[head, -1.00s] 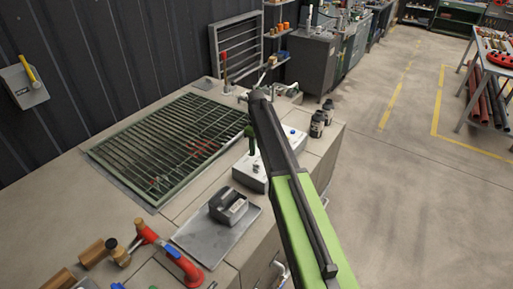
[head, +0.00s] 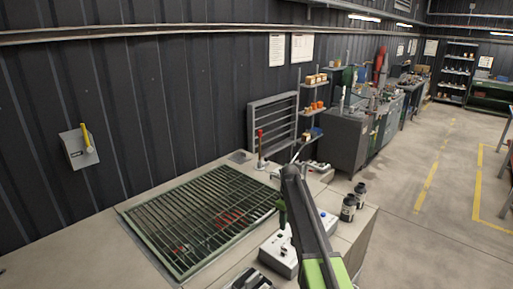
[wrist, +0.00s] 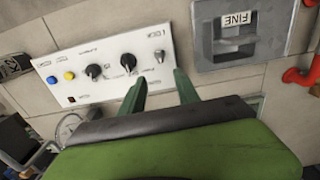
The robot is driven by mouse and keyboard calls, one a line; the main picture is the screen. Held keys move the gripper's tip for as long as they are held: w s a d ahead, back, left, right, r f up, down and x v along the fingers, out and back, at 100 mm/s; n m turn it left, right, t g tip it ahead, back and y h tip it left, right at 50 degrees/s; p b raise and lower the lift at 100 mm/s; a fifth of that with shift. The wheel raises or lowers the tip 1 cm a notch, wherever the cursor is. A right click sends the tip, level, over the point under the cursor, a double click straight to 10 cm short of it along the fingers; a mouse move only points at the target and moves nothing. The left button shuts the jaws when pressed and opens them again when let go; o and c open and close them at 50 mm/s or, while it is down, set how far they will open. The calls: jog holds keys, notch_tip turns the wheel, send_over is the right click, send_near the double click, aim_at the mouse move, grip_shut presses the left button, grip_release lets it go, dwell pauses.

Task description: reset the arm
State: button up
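My arm reaches forward over the bench in the head view. My gripper (wrist: 161,88) shows two green fingers standing apart with nothing between them in the wrist view, so it is open. The gripper is above a white control box (wrist: 97,68) with black knobs, a blue button and a yellow button. The box (head: 276,254) is partly hidden by my arm in the head view. I cannot tell the gap between fingertips and box.
A green floor-type grate (head: 200,222) is set in the bench top to the left. Two dark jars (head: 348,208) stand on the right. A grey switch box (head: 78,148) with a yellow lever is on the wall. Open floor lies right.

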jog(key=s+f+m+b, duration=0.3)
jog(key=s, duration=0.7)
jog(key=s+f+m+b, duration=0.3)
jog(key=s+f, duration=0.1)
jog(key=s, duration=0.6)
jog(key=s+f+m+b, duration=0.3)
jog(key=s+f, duration=0.1)
jog(key=s, duration=0.6)
jog(key=shift+s, duration=0.2)
jog(key=shift+f, duration=0.1)
